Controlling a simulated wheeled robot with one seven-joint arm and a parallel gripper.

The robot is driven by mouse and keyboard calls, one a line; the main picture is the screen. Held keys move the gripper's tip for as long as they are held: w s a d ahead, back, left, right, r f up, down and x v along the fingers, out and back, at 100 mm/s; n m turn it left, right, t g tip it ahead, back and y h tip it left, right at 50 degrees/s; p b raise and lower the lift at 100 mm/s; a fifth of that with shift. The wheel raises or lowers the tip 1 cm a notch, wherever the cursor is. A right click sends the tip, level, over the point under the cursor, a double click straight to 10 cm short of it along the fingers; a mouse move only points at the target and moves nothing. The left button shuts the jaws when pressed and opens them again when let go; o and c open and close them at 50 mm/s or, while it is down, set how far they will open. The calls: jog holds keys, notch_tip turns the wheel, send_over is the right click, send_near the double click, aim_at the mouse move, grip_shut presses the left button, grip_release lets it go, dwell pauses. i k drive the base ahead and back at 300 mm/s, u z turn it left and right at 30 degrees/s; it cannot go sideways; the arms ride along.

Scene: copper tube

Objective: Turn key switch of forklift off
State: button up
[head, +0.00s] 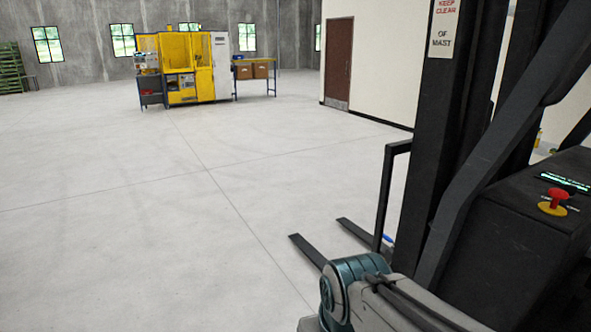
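The forklift's dark body (520,235) fills the right side of the head view, with its black mast (445,130) rising beside it. On top of the body is a red knob (558,195) on a yellow base, with small white lettering by it that I cannot read. A lit green display (565,182) is just behind the knob. I cannot make out a separate key switch, nor tell whether the red knob is it. My arm reaches in at the bottom, its teal joint in front of the forklift. My gripper is not in view.
Two forks (308,250) stick out low to the left, beside an upright black frame (388,195). The grey floor (130,240) to the left is wide and clear. A yellow machine (185,65) and a table with brown boxes (252,70) stand far back. A brown door (338,62) is behind.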

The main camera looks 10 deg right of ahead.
aim_at(571, 190)
jog(key=z, duration=0.8)
jog(key=i, duration=0.85)
jog(key=z, duration=0.95)
